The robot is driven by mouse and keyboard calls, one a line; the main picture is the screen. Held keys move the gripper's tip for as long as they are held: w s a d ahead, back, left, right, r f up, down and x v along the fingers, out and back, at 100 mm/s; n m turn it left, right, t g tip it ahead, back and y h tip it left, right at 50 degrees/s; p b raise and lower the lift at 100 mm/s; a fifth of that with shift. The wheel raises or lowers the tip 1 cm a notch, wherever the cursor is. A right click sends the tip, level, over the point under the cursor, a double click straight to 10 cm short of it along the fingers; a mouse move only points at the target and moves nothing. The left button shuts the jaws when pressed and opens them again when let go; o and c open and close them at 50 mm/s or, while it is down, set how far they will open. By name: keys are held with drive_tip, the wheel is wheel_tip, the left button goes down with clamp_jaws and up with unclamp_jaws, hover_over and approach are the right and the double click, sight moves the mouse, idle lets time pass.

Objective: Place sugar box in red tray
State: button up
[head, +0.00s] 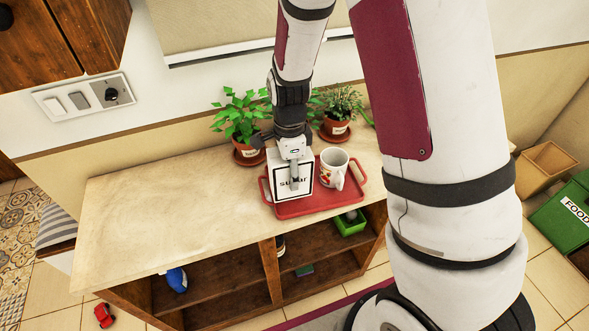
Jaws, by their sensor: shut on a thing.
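The sugar box (283,185) is white with a dark edge and a "sugar" label. It stands upright over the left part of the red tray (318,206), on top of the shelf unit. My gripper (294,178) is above and in front of it, shut on the box, with a finger covering part of the label. The box's base appears to be at the tray's surface, but I cannot tell whether it touches. A white mug (333,169) stands in the tray just right of the box.
Two potted plants (246,152) (336,128) stand behind the tray. The counter's left part (150,205) is clear. Below, the open shelves hold a blue item (176,280) and a green bin (349,224). A green "FOOD" box (563,215) stands at the right.

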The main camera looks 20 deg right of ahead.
drive_tip(key=shift+w+d+f+p, duration=0.15)
drive_tip(key=shift+w+d+f, duration=0.25)
drive_tip(key=shift+w+f, duration=0.2)
drive_tip(key=shift+w+d+f+p, duration=0.15)
drive_tip(key=shift+w+d+f, duration=0.2)
drive_tip(key=shift+w+f, duration=0.3)
drive_tip(key=shift+w+d+f+p, duration=0.15)
drive_tip(key=shift+w+d+f, duration=0.3)
drive_tip(key=shift+f, duration=0.25)
drive_tip(key=o, duration=1.7)
drive_tip(key=shift+f, duration=0.1)
drive_tip(key=shift+o, duration=0.2)
